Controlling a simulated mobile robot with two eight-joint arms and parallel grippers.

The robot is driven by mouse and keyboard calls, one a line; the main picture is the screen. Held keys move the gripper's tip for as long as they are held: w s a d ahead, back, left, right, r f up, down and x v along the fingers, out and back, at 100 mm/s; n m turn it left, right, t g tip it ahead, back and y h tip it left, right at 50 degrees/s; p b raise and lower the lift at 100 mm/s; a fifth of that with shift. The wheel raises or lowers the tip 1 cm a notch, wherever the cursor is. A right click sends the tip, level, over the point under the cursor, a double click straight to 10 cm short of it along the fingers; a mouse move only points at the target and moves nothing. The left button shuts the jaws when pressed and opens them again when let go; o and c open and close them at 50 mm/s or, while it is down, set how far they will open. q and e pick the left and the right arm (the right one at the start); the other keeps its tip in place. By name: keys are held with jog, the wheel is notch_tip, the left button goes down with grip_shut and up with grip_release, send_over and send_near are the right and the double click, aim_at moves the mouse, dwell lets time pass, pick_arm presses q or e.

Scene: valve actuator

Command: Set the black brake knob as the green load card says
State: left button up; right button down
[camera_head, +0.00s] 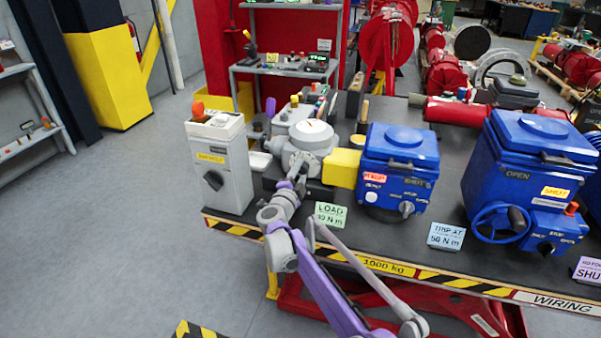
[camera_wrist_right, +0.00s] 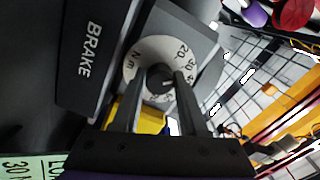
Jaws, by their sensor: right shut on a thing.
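The green load card (camera_head: 331,214) stands at the table's front edge and reads "LOAD 30 N m". Its edge also shows at the bottom left of the right wrist view (camera_wrist_right: 30,167). The black brake knob (camera_wrist_right: 161,77) sits at the centre of a pale round dial marked N m, with 20, 30 and more numbers along its right side. A dark plate (camera_wrist_right: 88,50) beside it reads BRAKE. My right gripper (camera_wrist_right: 159,80) is shut on the knob, one finger on each side. The knob's pointer setting is not clear. In the head view my right arm hides the knob.
A grey box with a black knob (camera_head: 221,165) stands left of the arm. A yellow block (camera_head: 342,168) and a blue actuator (camera_head: 398,162) stand to the right, with a larger blue actuator (camera_head: 526,165) beyond. A blue card (camera_head: 446,236) stands at the front edge.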

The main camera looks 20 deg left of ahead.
jog(key=shift+c, duration=2.2)
grip_release()
jog(key=shift+s, duration=0.1)
jog(key=s, duration=1)
jog(key=shift+s+a+b, duration=0.2)
jog(key=shift+s+b, duration=0.1)
jog(key=shift+b, duration=0.05)
